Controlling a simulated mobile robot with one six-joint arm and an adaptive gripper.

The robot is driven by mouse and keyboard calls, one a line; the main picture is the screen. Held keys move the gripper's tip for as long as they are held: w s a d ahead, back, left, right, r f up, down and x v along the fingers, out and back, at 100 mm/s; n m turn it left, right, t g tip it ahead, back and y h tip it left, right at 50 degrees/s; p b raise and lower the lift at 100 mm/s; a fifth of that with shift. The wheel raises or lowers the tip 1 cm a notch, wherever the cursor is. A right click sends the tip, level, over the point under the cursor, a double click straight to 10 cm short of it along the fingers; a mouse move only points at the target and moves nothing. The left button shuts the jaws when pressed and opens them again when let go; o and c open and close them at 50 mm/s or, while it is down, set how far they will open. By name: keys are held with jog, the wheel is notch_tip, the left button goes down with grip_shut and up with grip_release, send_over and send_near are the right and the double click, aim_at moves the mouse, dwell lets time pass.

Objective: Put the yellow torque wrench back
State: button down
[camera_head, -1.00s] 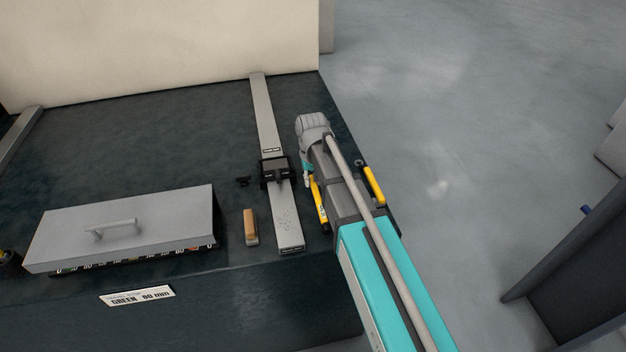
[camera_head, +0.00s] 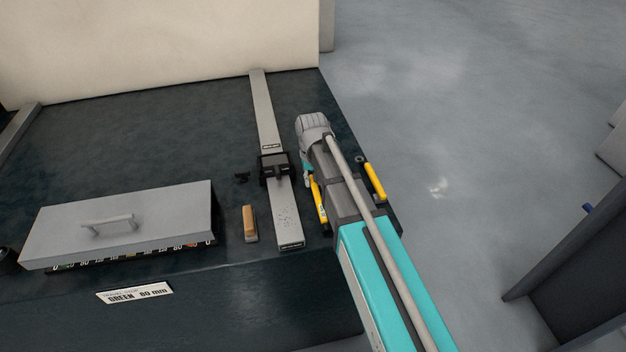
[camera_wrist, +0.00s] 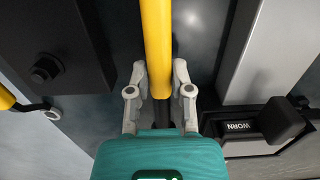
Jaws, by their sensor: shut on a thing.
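The yellow torque wrench (camera_wrist: 157,40) runs lengthwise through the middle of the wrist view, with a dark shaft towards my gripper. My gripper (camera_wrist: 160,85) is shut on it, one finger at each side. In the head view a yellow bar that looks like the wrench (camera_head: 319,199) shows just left of my arm, by the table's right edge. My arm hides my fingertips there. I cannot tell whether the wrench touches the surface under it.
A grey rail (camera_head: 268,115) with a black slider (camera_head: 275,167) lies left of my arm. A wooden-handled block (camera_head: 249,222) and a grey lidded box (camera_head: 120,222) stand further left on the dark table (camera_head: 120,140). A second yellow bar (camera_head: 375,180) is right of my arm. Open floor lies beyond.

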jog(key=shift+c, duration=2.2)
grip_release()
jog(key=o, duration=0.4)
jog(key=shift+o, duration=0.2)
jog(key=shift+r, duration=0.2)
jog(key=shift+w+r+p, duration=0.2)
jog(key=shift+r+p, duration=2.6)
jog(key=shift+p, duration=0.25)
